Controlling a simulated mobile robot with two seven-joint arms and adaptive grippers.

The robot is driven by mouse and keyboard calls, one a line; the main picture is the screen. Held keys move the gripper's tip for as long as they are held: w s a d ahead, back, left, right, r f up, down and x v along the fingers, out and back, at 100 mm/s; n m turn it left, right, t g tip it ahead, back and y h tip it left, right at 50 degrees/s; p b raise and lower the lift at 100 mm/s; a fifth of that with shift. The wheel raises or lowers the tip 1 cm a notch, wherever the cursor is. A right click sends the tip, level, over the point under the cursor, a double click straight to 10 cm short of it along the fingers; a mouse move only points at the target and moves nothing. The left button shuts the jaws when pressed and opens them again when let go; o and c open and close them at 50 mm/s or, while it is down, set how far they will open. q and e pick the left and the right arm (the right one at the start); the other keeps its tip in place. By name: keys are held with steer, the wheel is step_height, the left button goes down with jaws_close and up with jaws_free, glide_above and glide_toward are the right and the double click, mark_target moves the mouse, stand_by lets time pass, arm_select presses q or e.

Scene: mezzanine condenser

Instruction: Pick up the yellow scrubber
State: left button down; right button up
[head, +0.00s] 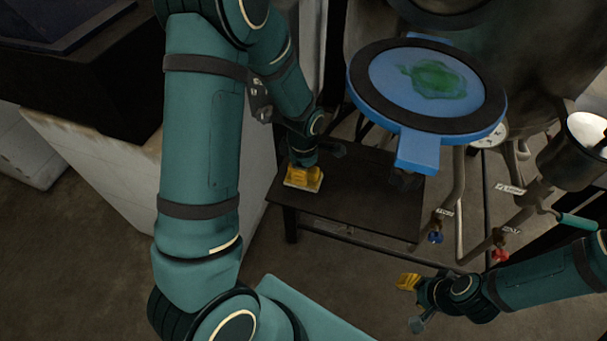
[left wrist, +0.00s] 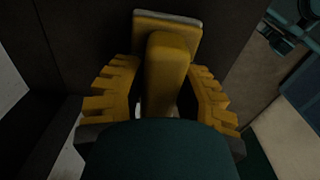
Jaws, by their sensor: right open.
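The yellow scrubber (head: 302,184) rests on the dark low table, its pale base edge showing in the head view. In the left wrist view its yellow handle (left wrist: 168,72) and flat, pale-edged head show. My left gripper (left wrist: 160,70) has its yellow fingers on either side of the handle, apart, with gaps visible between. In the head view, the left gripper (head: 304,171) comes down at the scrubber and partly hides it. My right gripper (head: 408,282) is open and empty at the lower right, away from the scrubber.
The dark table (head: 365,195) has free room right of the scrubber. A round blue hatch (head: 420,90) with a green patch overhangs it. A pale block (head: 105,165) stands left. Pipes with a blue valve (head: 435,237) and a red valve (head: 501,255) are at right.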

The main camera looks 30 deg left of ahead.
stand_by(0.3)
arm_select(q)
step_height(320, 180, up, 10)
steer(key=shift+p, duration=1.25)
steer(key=c, duration=1.3)
jaws_free()
jaws_close()
